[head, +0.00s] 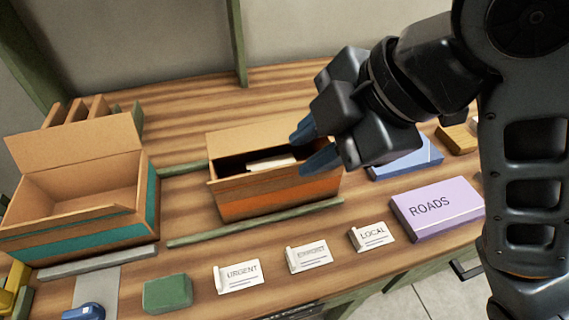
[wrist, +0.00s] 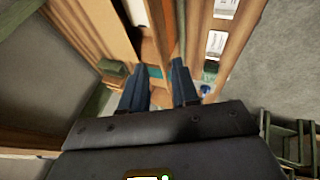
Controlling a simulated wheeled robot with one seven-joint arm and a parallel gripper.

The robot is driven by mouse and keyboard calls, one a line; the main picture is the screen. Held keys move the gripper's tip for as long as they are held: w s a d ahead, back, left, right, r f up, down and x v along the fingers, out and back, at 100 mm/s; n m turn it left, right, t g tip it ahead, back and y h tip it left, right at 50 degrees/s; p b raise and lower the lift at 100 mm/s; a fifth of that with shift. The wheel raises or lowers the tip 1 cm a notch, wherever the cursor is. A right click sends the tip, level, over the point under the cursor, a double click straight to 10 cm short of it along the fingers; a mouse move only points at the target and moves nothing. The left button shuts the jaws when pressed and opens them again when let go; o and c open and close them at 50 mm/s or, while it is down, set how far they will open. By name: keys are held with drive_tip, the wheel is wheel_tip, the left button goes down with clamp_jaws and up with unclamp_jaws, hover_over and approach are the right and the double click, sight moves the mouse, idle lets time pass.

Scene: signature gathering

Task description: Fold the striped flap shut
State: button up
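A cardboard box with an orange band (head: 262,202) stands mid-table, its top open. Its plain tan back flap (head: 250,146) stands raised, and a pale item (head: 271,162) lies inside. A larger cardboard box with a teal band (head: 75,238) stands at the left, with a tall tan flap (head: 75,143) raised at its back. I cannot make out stripes on either flap. My gripper (head: 311,144) is over the right end of the orange-banded box, its two blue fingers apart with nothing between them. In the wrist view the open fingers (wrist: 160,69) reach over the box; contact is unclear.
Green rails (head: 255,222) run along the table beside the orange-banded box. Cards marked URGENT (head: 240,275) and LOCAL (head: 371,236) stand in front. A purple ROADS block (head: 437,207) and a blue block (head: 408,158) lie to the right. A green block (head: 167,293) sits near the front edge.

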sight(290, 164)
drive_tip(key=b+x, duration=0.2)
drive_tip(key=x, duration=0.4)
drive_tip(key=shift+c, duration=0.4)
clamp_jaws()
